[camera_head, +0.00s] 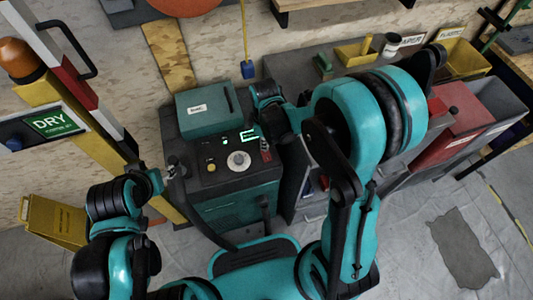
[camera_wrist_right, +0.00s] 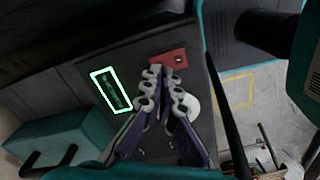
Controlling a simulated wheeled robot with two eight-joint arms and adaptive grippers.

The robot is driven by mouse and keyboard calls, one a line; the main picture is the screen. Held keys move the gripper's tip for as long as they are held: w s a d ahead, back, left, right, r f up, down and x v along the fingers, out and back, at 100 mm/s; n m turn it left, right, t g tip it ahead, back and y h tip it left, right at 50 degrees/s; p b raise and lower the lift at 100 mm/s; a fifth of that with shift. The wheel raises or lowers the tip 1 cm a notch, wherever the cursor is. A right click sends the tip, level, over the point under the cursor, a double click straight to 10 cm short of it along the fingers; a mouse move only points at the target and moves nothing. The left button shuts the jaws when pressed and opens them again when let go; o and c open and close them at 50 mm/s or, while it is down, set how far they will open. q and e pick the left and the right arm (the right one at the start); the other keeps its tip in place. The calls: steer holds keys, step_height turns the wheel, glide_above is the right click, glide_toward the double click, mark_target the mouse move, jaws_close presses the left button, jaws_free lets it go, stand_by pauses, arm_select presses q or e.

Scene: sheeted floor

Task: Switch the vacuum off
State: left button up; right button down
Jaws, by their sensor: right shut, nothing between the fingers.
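The vacuum (camera_head: 235,205) is a teal and dark grey machine with a control panel on top. The panel holds a pale round dial (camera_head: 238,161), a red plate (camera_head: 265,151) and a dark rectangular part with a glowing green outline (camera_head: 249,136). In the right wrist view the outlined part (camera_wrist_right: 111,90) is left of my right gripper (camera_wrist_right: 164,82), the red plate (camera_wrist_right: 168,58) just beyond its tips. The gripper is shut and empty over the panel, covering part of the dial (camera_wrist_right: 192,106); contact is unclear. My left gripper (camera_head: 173,172) is beside the vacuum's left edge, its fingers unclear.
A teal box (camera_head: 205,112) sits on the vacuum behind the panel. A dark hose (camera_head: 205,230) runs along its front left. A yellow-and-white post (camera_head: 85,130) stands at left. Grey bins (camera_head: 495,100) are at right. Sheeted floor (camera_head: 410,245) is open at lower right.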

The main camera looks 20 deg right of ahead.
steer(key=shift+f+b, duration=1.1)
steer(key=shift+f, duration=0.25)
stand_by(0.6)
steer(key=shift+r, duration=0.2)
step_height(320, 180, up, 7)
steer(key=p, duration=0.5)
steer(key=shift+f, duration=0.1)
stand_by(0.5)
steer(key=s+d+r+m+t, duration=0.2)
steer(key=s+r+m+t, duration=0.1)
steer(key=s+r+m, duration=0.2)
steer(key=s+d+r+m+t, duration=0.2)
steer(key=s+r+m+t, duration=0.2)
steer(key=r+m, duration=0.3)
steer(key=shift+s+d+r, duration=0.35)
steer(key=shift+s+r, duration=0.3)
steer(key=shift+r, duration=0.4)
